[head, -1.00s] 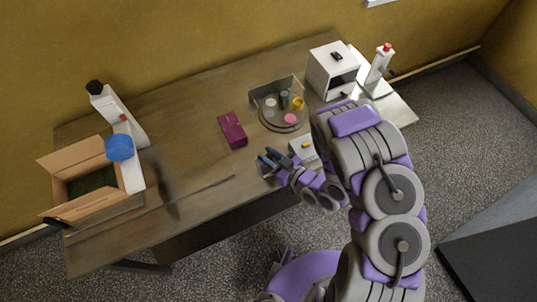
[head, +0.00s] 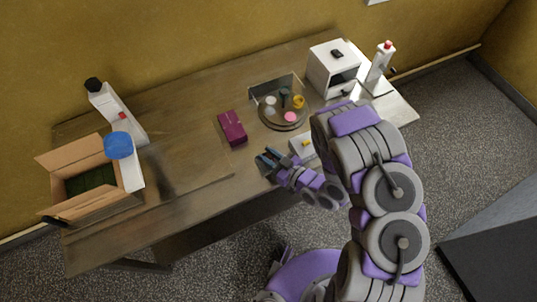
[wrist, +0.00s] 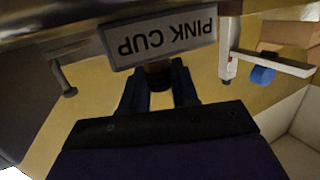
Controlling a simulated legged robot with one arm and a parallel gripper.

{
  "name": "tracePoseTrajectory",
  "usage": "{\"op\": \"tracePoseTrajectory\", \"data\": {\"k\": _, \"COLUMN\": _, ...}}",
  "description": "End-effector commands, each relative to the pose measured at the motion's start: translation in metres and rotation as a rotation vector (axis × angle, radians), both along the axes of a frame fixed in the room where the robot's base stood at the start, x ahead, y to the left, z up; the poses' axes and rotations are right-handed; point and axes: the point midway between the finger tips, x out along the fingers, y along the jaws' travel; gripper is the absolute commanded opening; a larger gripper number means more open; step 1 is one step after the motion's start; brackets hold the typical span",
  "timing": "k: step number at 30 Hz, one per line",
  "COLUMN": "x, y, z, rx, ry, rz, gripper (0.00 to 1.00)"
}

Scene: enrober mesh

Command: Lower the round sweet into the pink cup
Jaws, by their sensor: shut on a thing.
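My gripper (head: 267,157) is at the front edge of the table, left of the white box with a yellow part. In the wrist view its two dark blue fingers (wrist: 158,88) are shut on a small brown thing (wrist: 157,72), probably the round sweet, partly hidden behind a sign. The sign (wrist: 165,38) reads PINK CUP and appears upside down. In the head view a round dark tray (head: 284,124) stands behind and right of my gripper. On it are a pink round item (head: 291,117), probably the pink cup, a yellow one (head: 298,101) and a whitish one (head: 270,101).
A magenta box (head: 232,128) lies left of the round tray. The white box with a yellow part (head: 302,146) is close to my gripper. A white cabinet (head: 333,69) stands at the back right.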

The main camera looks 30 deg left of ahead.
Motion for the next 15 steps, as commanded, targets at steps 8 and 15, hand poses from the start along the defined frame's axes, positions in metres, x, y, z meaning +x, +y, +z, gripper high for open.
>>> {"op": "tracePoseTrajectory", "data": {"k": 8, "x": 0.0001, "y": 0.0, "z": -0.004, "rx": 0.0, "ry": 0.0, "rz": 0.0, "gripper": 0.12}}
{"op": "tracePoseTrajectory", "data": {"k": 15, "x": 0.0002, "y": -0.0001, "z": -0.0073, "rx": 0.0, "ry": 0.0, "rz": 0.0, "gripper": 0.12}}
